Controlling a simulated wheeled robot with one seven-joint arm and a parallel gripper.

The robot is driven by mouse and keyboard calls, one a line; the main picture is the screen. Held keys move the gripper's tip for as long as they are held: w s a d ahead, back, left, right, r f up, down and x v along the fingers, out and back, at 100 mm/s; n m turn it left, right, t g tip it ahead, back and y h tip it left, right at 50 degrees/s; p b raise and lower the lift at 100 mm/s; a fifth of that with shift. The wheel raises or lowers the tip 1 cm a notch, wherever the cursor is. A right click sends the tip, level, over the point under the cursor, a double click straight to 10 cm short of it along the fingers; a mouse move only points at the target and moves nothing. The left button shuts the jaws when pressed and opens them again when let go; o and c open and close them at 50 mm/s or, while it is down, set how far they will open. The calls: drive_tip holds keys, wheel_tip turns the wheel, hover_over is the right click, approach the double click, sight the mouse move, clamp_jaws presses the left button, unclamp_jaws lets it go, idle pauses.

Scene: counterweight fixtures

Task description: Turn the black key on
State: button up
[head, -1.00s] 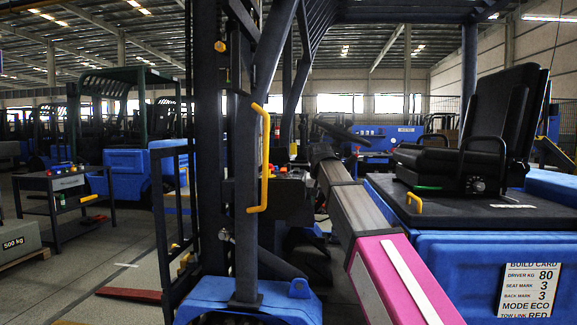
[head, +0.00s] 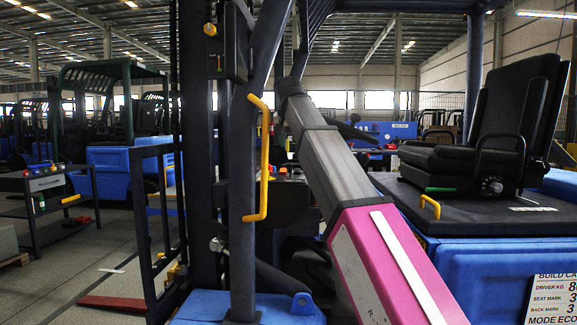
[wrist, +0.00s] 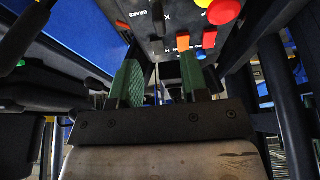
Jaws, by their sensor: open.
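In the wrist view, a dark control panel (wrist: 145,42) is at the top. In the head view, my arm reaches into the forklift cab, and my gripper is hidden there.
In the head view, a yellow grab handle (head: 263,160) on the cab post stands left of my arm, and the black seat (head: 470,150) is right.

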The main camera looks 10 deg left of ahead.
sight(290, 165)
drive_tip(key=x, duration=0.9)
drive_tip(key=shift+w+f, duration=0.1)
drive_tip(key=shift+f, duration=0.15)
clamp_jaws()
